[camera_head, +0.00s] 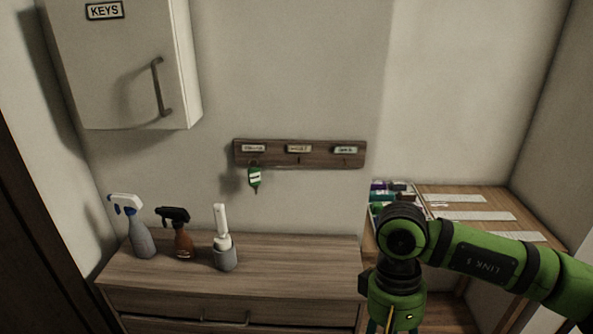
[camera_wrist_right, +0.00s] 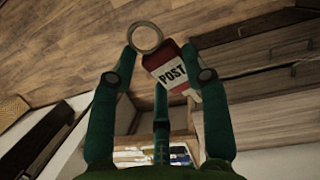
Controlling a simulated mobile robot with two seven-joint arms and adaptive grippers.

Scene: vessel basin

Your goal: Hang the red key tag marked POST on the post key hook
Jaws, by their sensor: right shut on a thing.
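The red key tag (camera_wrist_right: 172,74), with a white label reading POST, is in my right gripper (camera_wrist_right: 158,60) in the right wrist view. The fingers are closed around it, and its metal ring (camera_wrist_right: 147,38) sticks out beyond the fingertips. In the head view my right arm stands at the lower right, its wrist pointing down; the fingertips and tag are cut off below. The wooden key rack (camera_head: 272,159) is on the wall, up and left of that arm. It has three small labels, too blurred to read. The middle and right hooks look empty. My left gripper is out of view.
A dresser (camera_head: 300,262) below carries two spray bottles and a brush in a holder (camera_head: 225,252). A KEYS cabinet (camera_head: 120,70) juts out at upper left. A wooden shelf (camera_head: 455,190) stands at right.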

